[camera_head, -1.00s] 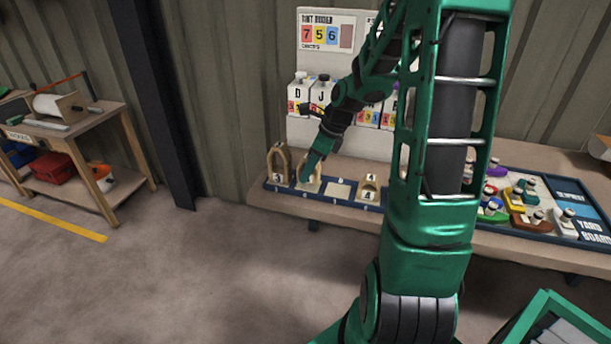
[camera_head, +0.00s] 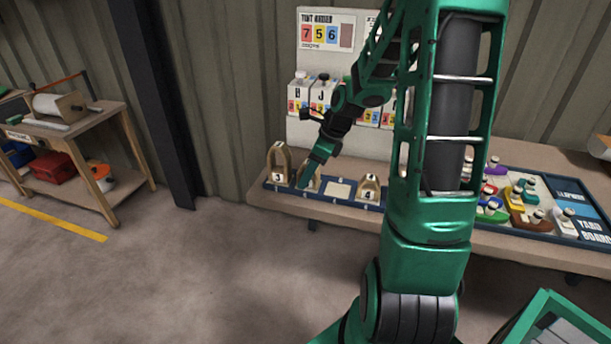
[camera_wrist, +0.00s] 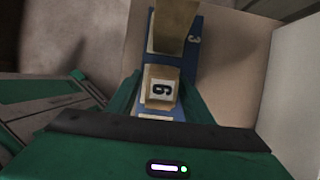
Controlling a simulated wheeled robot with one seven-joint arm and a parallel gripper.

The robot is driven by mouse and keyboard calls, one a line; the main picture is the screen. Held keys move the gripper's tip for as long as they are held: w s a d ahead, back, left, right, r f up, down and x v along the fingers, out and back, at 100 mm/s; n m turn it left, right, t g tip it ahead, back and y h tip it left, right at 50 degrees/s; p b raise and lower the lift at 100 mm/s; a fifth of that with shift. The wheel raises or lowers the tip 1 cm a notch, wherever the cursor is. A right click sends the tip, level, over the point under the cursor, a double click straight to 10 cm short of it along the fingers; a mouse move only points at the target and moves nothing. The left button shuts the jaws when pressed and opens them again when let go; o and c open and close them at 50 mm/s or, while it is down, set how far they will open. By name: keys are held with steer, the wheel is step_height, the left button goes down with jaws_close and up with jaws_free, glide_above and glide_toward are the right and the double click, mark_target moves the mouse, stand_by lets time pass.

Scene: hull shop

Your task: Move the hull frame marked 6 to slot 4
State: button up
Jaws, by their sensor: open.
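A pale wooden hull frame marked 6 (camera_wrist: 160,88) stands on the blue slotted rack (camera_wrist: 208,60), between the fingers of my gripper (camera_wrist: 162,100) in the wrist view. The fingers are open, one on each side of it; I cannot tell whether they touch it. In the head view my gripper (camera_head: 305,184) is down at the second position from the left and hides most of the frame (camera_head: 316,184) there. An arched frame (camera_head: 278,164) stands to its left. A pale bare slot (camera_head: 339,190) lies to its right, then a shorter frame (camera_head: 370,188).
The rack sits along the front edge of the bench (camera_head: 262,200). Lettered boxes (camera_head: 298,94) and a board with coloured number cards (camera_head: 327,30) stand behind it. A board of coloured model boats (camera_head: 520,205) lies to the right, partly behind my arm.

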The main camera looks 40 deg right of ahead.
steer(key=v, duration=1.1)
steer(key=s+a+n+g+h, duration=0.1)
steer(key=s+a+n, duration=0.1)
steer(key=s+n, duration=0.9)
steer(key=s+a+n+g+h, duration=0.1)
steer(key=s+a+n+g, duration=0.1)
steer(key=s+n, duration=0.9)
steer(key=s+a, duration=0.1)
steer(key=s, duration=0.2)
steer(key=shift+s+a+r+g+h, duration=0.15)
steer(key=shift+a+r+g+h, duration=0.1)
steer(key=shift+a+g+h, duration=0.05)
steer(key=shift+w+f, duration=0.25)
steer(key=shift+w, duration=0.4)
